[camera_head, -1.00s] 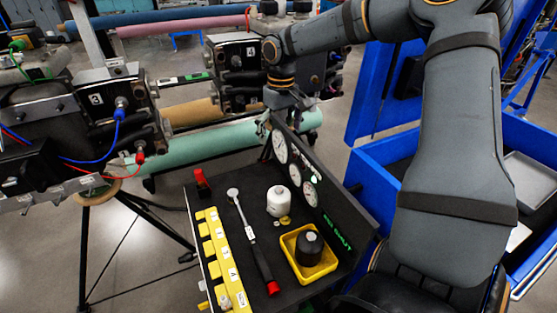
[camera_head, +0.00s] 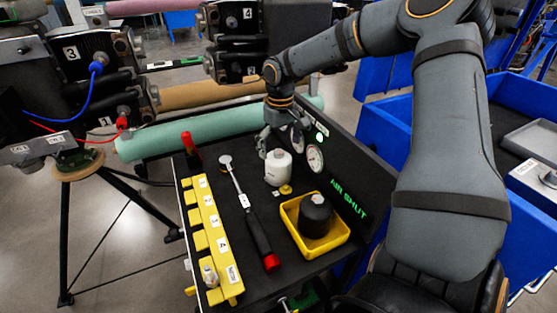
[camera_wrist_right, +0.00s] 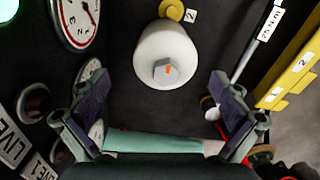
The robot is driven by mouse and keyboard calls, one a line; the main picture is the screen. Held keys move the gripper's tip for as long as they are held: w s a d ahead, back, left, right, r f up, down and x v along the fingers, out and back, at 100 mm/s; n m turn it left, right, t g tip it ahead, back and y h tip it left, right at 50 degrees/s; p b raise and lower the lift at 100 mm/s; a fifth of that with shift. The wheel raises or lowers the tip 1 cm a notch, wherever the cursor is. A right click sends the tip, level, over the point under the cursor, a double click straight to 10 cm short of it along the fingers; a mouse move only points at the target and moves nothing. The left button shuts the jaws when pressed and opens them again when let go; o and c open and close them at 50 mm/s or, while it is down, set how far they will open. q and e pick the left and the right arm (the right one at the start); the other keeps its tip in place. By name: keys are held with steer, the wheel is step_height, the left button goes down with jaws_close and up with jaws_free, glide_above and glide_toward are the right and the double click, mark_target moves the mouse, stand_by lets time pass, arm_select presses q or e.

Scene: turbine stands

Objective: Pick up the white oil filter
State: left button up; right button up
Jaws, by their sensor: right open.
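The white oil filter (camera_head: 278,169) stands upright on the black cart top, beside the gauge panel. In the right wrist view it is a white cylinder (camera_wrist_right: 168,52) with a grey hex nut on its top face, ahead of the fingertips and between their lines. My right gripper (camera_head: 268,142) is open, just behind and above the filter in the head view, pointing down. In the wrist view its two fingers (camera_wrist_right: 158,112) are wide apart with nothing between them. Whether a finger touches the filter cannot be told. My left gripper is not in view.
A yellow tray (camera_head: 338,240) holds a black filter (camera_head: 315,212). A torque wrench (camera_head: 249,218) lies left of the white filter, beside a yellow numbered rack (camera_head: 211,235). The gauge panel (camera_head: 345,185) rises close on the right. A red-topped item (camera_head: 188,143) stands at the back left.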

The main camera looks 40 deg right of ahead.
steer(key=f, duration=0.4)
steer(key=shift+a+f, duration=0.3)
steer(key=shift+f, duration=0.4)
steer(key=shift+s+r, duration=0.1)
steer(key=shift+c, duration=0.7)
steer(key=c, duration=1.6)
steer(key=shift+r, duration=0.1)
